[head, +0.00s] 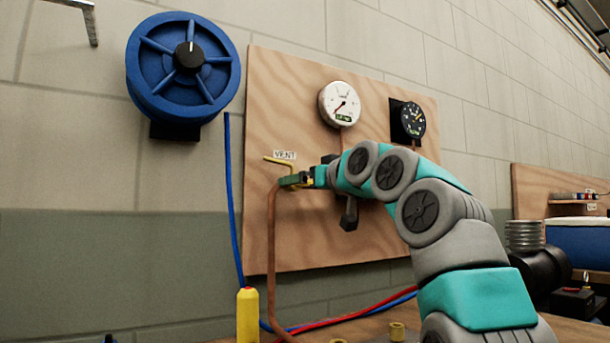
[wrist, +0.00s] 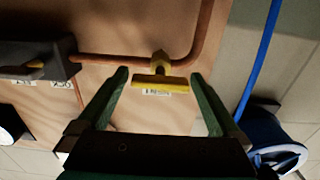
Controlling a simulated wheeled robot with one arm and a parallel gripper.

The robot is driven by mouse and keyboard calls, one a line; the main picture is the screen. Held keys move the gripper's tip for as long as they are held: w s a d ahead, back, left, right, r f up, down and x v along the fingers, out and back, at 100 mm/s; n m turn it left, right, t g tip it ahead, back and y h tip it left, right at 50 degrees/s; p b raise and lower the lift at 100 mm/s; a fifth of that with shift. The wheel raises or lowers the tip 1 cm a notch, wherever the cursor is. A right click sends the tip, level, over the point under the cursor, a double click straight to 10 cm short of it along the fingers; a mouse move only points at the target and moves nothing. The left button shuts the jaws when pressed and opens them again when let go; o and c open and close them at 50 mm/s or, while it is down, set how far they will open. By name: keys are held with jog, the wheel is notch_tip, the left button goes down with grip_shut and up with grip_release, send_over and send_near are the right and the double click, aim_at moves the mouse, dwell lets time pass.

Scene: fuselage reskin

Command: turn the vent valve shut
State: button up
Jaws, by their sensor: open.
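The vent valve has a yellow bar handle (head: 274,161) beside a white VENT label (head: 284,155) on the wooden panel. In the wrist view the yellow handle (wrist: 160,84) lies crosswise between the two green fingers, with its stem on the copper pipe. My gripper (head: 296,181) is at the valve in the head view and hides part of it. In the wrist view my gripper (wrist: 160,74) is open, with a fingertip on either side of the handle and a small gap at each end. Whether either finger touches it I cannot tell.
A copper pipe (head: 271,250) runs down from the valve. A white gauge (head: 339,104) and a black gauge (head: 407,120) are on the panel (head: 285,80). A blue reel (head: 150,70) hangs at left. A dark block (wrist: 30,58) sits beside the pipe in the wrist view.

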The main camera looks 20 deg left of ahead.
jog(key=shift+w+a, duration=0.1)
jog(key=c, duration=1.2)
